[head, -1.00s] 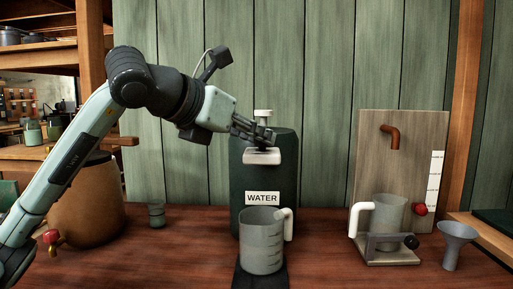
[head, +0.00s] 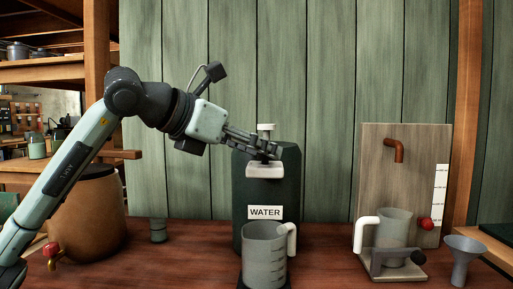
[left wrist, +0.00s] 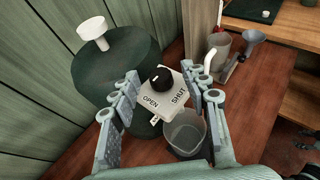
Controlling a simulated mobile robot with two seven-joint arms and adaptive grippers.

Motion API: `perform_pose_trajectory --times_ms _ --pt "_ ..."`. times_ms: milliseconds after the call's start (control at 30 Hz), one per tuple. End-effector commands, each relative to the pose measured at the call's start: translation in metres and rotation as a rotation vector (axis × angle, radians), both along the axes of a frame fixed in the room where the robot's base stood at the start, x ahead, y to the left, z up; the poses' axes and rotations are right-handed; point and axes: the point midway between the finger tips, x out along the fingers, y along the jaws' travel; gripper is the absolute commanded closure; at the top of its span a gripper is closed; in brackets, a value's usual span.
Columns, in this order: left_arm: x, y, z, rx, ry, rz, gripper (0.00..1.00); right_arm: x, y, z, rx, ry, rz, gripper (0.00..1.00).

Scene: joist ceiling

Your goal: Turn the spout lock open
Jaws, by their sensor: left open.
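The dark green water container (head: 243,195) stands upright at the middle of the bench, with a white label reading WATER. A white spout lock block (head: 265,172) sticks out from its front. In the left wrist view the block (left wrist: 177,98) reads OPEN at left and SHUT at right, with a round black knob (left wrist: 160,79) on it. The knob's small pale mark is too small to read surely. My left gripper (head: 270,151) is open just above the block. In the left wrist view its fingers stand either side of the knob, apart from it. My right gripper is not in view.
A clear measuring jug (head: 264,255) with a white handle stands below the block on a dark mat. At right are a wooden board (head: 375,165) with a copper pipe, a second jug (head: 394,230) and a grey funnel (head: 461,256). A brown barrel (head: 88,215) stands at left.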

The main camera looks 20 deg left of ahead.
Motion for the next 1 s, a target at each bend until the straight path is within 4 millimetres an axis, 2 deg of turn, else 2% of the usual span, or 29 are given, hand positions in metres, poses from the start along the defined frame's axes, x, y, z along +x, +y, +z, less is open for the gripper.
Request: perform_pose_trajectory --times_ms 167,600,800,1000 --pt "-0.011 0.007 0.006 0.0 -0.003 0.001 0.54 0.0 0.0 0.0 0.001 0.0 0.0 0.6" --pt "-0.081 0.047 0.039 0.001 -0.002 0.004 0.54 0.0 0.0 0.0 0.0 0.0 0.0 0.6" --pt "-0.095 0.055 0.045 0.0 0.0 0.001 0.54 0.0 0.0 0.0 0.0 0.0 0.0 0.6" --pt "-0.096 0.055 0.046 0.0 0.001 0.0 0.54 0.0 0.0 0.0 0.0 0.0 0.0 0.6"
